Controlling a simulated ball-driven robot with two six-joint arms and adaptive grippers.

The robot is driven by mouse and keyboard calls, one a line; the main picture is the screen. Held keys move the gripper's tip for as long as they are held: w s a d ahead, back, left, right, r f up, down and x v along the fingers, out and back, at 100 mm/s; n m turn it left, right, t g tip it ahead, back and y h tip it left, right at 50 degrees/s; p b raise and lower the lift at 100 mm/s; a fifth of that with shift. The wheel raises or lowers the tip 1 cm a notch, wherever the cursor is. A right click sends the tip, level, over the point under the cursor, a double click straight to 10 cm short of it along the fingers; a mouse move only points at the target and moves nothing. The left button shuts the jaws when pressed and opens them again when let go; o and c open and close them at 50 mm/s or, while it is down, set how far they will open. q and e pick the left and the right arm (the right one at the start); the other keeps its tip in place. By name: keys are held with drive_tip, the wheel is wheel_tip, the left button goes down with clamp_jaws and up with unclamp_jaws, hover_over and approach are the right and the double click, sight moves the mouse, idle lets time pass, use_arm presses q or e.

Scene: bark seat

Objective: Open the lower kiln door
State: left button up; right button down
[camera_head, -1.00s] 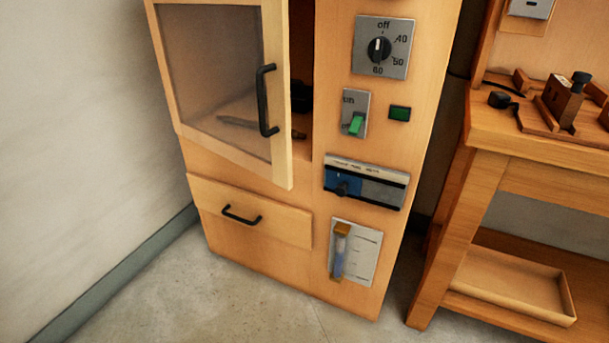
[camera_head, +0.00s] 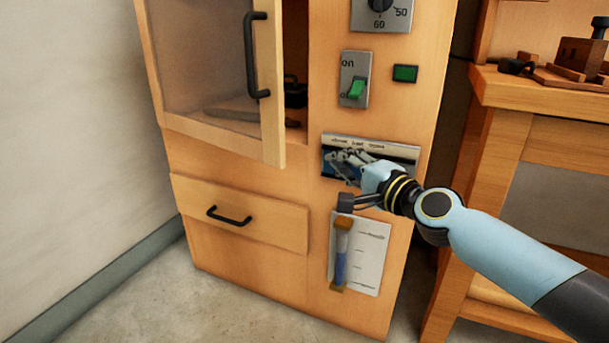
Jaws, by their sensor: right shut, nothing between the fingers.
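The lower kiln door (camera_head: 270,222) is a wide, low wooden panel at the kiln's lower left, with a black bar handle (camera_head: 229,216). It looks shut, standing slightly proud of the front. Above it, the framed upper door (camera_head: 273,90) with its black handle (camera_head: 256,56) stands open. My right gripper (camera_head: 347,202) comes in from the right, in front of the control column. It is shut and empty, to the right of the lower door and apart from its handle. It partly hides the slider panel (camera_head: 400,153). My left gripper is not in view.
The kiln front carries a green switch (camera_head: 356,89), a dial (camera_head: 381,4) and a gauge (camera_head: 370,262) near my gripper. A wooden workbench (camera_head: 545,97) stands close on the right. A wall is on the left. The floor (camera_head: 215,305) before the lower door is clear.

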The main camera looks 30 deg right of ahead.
drive_tip(key=w, duration=0.7)
drive_tip(key=w+a, duration=0.1)
drive_tip(key=w, duration=0.2)
drive_tip(key=shift+w+a+b, duration=0.1)
drive_tip(key=shift+w+b, duration=0.1)
drive_tip(key=shift+b, duration=0.15)
drive_tip(key=shift+s+a+p, duration=0.4)
drive_tip(key=shift+s+a, duration=0.15)
drive_tip(key=shift+a, duration=0.35)
drive_tip(key=shift+s+a+p, duration=0.35)
drive_tip(key=shift+s+a, duration=0.2)
drive_tip(key=shift+a, duration=0.35)
